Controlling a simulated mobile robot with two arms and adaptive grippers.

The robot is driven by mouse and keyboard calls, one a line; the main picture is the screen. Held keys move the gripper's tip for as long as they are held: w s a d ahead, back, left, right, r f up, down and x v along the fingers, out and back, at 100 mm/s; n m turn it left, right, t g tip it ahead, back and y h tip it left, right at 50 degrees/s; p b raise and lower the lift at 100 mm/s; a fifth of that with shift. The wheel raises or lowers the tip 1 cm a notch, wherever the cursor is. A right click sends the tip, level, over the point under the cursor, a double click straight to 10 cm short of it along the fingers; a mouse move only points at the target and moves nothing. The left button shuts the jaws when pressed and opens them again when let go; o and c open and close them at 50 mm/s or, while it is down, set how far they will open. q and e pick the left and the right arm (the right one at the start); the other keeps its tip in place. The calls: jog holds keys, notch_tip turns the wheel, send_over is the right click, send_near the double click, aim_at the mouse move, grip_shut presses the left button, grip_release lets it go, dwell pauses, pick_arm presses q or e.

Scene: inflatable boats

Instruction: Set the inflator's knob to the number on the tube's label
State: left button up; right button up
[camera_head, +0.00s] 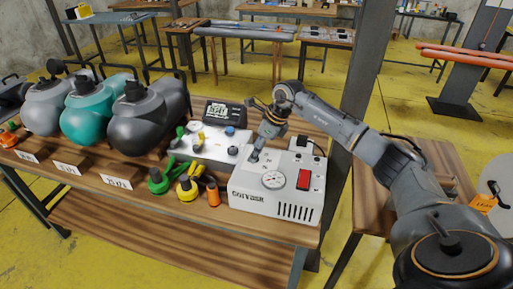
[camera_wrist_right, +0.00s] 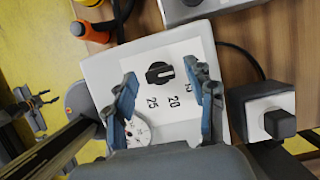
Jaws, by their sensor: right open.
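The white inflator (camera_head: 275,190) sits on the workbench, with a gauge (camera_head: 273,180) and a red switch (camera_head: 303,179). My right gripper (camera_head: 256,154) points down over its top. In the right wrist view the black knob (camera_wrist_right: 159,72) lies between the two open fingers of the gripper (camera_wrist_right: 160,74), with room on both sides. A pale mark on the knob faces right in that view. The numbers 25 and 20 are printed beside it; another is partly hidden by a finger. Labels (camera_head: 118,182) stand before the tubes, too small to read. My left gripper is out of view.
Grey, teal and dark inflated tubes (camera_head: 92,112) lie at the bench's left. A device with a display (camera_head: 222,113), a grey-white box (camera_head: 212,146) and green, yellow and orange-handled tools (camera_head: 187,187) crowd the space left of the inflator. A post rises behind it.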

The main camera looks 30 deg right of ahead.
jog(key=shift+f, duration=0.1)
jog(key=c, duration=1.1)
jog(key=shift+c, duration=0.2)
